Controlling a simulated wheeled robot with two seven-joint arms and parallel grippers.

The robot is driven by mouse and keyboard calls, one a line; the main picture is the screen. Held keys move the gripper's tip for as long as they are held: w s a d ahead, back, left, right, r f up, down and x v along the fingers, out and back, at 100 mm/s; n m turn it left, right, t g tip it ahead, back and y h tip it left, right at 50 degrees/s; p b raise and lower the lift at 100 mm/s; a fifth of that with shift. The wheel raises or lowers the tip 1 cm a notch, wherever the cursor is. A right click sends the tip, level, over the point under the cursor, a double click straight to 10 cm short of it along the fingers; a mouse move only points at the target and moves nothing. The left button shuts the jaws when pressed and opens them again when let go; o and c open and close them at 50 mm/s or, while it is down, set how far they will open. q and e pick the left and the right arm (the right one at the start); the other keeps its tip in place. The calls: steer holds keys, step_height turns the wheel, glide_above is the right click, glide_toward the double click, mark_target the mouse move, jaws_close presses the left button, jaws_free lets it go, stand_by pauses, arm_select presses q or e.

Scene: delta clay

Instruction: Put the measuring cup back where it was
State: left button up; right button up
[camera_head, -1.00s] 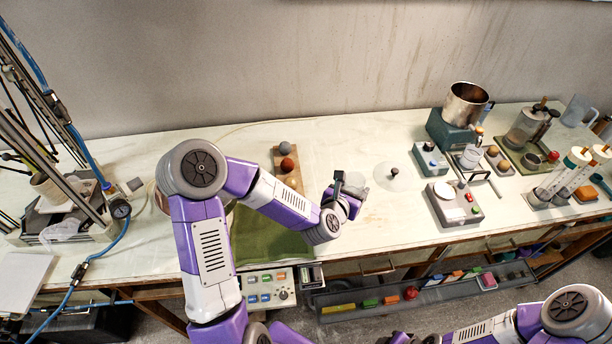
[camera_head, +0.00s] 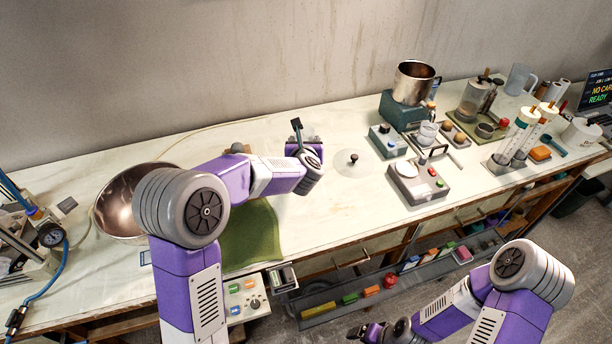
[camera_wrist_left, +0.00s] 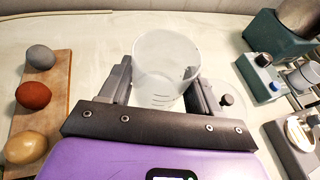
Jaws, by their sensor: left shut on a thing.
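The measuring cup (camera_wrist_left: 165,68) is a clear, upright cup with graduation marks, seen in the left wrist view between my left gripper's two dark fingers. My left gripper (camera_head: 299,138) is shut on it. In the head view the gripper is over the back-middle of the table, left of a clear round lid (camera_head: 352,161) with a black knob, and hides the cup. I cannot tell whether the cup touches the table. My right gripper (camera_head: 366,332) is low at the bottom edge of the head view, away from the table; its fingers are too unclear to read.
A board with several balls (camera_wrist_left: 45,110) lies left of the cup. A steel bowl (camera_head: 120,205) and a green cloth (camera_head: 250,238) are at left. A scale (camera_head: 418,184), a teal base with a steel pot (camera_head: 415,82) and syringe-like cylinders (camera_head: 524,135) stand to the right.

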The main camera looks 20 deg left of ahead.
arm_select(q)
steer(key=shift+w+d+r, duration=0.2)
steer(key=shift+w+r, duration=0.1)
steer(key=shift+r, duration=0.3)
step_height(320, 180, down, 5)
steer(key=shift+r+b, duration=0.2)
steer(key=shift+b, duration=0.85)
steer(key=shift+f+b, duration=0.75)
steer(key=shift+f, duration=1.8)
steer(key=shift+f, duration=0.15)
steer(key=o, duration=1.1)
